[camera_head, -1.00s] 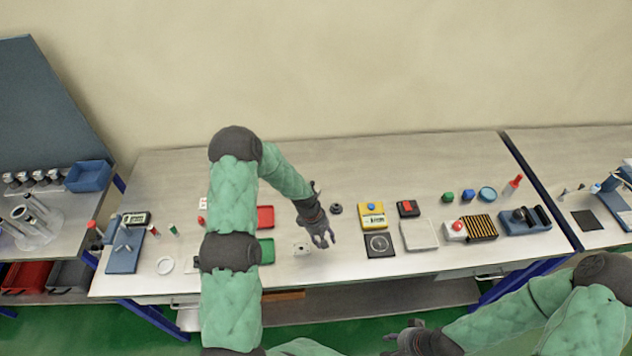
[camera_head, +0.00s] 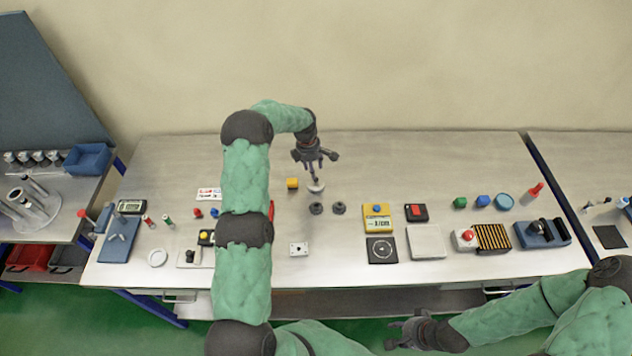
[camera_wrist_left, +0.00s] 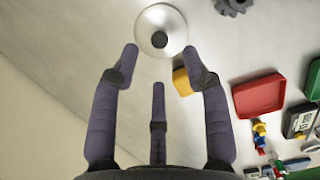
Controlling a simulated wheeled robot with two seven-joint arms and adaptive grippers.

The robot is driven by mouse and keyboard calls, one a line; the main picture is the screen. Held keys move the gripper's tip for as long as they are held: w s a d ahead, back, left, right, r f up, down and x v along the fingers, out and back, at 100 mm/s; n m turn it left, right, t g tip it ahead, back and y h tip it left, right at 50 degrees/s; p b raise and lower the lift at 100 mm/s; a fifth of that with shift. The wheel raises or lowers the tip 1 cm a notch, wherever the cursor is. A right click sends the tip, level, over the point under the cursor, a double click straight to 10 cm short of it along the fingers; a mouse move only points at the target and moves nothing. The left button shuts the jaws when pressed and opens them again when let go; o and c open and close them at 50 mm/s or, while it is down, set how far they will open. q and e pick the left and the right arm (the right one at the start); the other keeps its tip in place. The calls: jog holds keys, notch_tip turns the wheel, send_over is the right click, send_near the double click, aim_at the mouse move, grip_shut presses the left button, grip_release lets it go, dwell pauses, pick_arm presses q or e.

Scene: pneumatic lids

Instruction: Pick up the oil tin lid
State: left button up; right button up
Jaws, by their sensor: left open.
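The oil tin lid looks to be the round silver disc with a dark knob in the middle; it lies on the bench below my left gripper in the head view (camera_head: 316,189). In the left wrist view the lid (camera_wrist_left: 172,22) is at the top centre, just beyond the fingertips. My left gripper (camera_head: 316,163) is open and empty, pointing down above the lid; its three spread fingers show in the left wrist view (camera_wrist_left: 160,60). The fingers appear apart from the lid. My right gripper (camera_head: 394,335) is open and empty, low at the bench's front side.
Two dark knobbed wheels (camera_head: 339,208) lie just in front. A yellow device (camera_head: 377,218) and a black dial plate (camera_head: 381,250) are to the right. A red tray (camera_wrist_left: 260,96) is nearby. The bench behind is clear.

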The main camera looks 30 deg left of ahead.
aim_at(316, 181)
pick_arm(q)
jog(key=shift+w+d+f+p, duration=0.1)
jog(key=shift+f+p, duration=0.1)
jog(key=shift+f, duration=0.7)
jog(key=shift+w+d+f+p, duration=0.1)
jog(key=shift+d+f+p, duration=0.1)
jog(key=shift+f, duration=0.7)
jog(key=shift+d+f+p, duration=0.1)
jog(key=shift+f+p, duration=0.1)
jog(key=shift+f, duration=0.7)
grip_shut()
